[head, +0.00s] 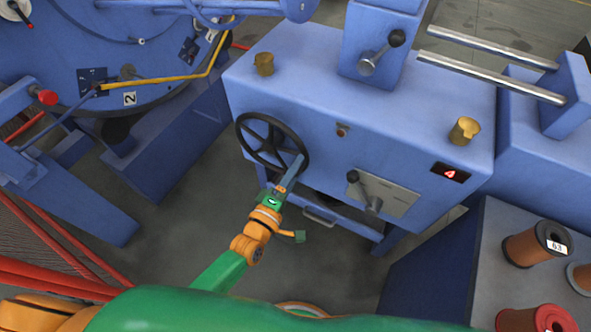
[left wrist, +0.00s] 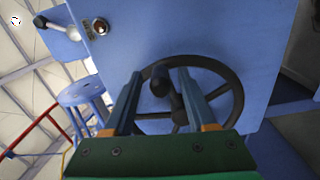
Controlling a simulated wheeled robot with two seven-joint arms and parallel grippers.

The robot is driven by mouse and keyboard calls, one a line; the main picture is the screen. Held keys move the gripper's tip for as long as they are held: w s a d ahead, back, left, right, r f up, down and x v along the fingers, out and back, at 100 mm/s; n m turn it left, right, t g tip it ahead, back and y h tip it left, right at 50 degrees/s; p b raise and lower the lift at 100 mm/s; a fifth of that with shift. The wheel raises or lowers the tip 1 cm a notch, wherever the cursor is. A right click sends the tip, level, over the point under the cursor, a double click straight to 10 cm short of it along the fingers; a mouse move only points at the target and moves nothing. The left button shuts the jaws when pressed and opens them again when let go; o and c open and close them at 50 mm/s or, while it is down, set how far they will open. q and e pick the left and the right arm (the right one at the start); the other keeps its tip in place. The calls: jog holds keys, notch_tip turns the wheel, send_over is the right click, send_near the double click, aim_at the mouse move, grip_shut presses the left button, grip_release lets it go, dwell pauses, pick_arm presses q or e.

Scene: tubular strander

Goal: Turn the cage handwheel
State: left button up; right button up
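The cage handwheel (head: 272,142) is a dark spoked wheel on the front of the blue machine housing, left of its middle. My left gripper (head: 296,166) is at the wheel's lower right rim. In the left wrist view the handwheel (left wrist: 178,104) lies straight ahead. Its dark handle knob (left wrist: 160,84) appears between the two separated blue-grey fingers of the left gripper (left wrist: 159,76). The fingers are open; whether they touch the knob or rim I cannot tell. My right gripper is not in view.
The housing (head: 400,125) carries a lever (head: 383,52) on top, a lower lever (head: 362,190), a red display (head: 450,172) and brass caps. Copper-coloured spools (head: 535,243) stand at right. Red strands (head: 55,270) run at left. Bare floor (head: 185,215) lies left of the arm.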

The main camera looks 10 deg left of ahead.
pick_arm(q)
jog(key=v, duration=0.7)
jog(key=shift+p, duration=0.35)
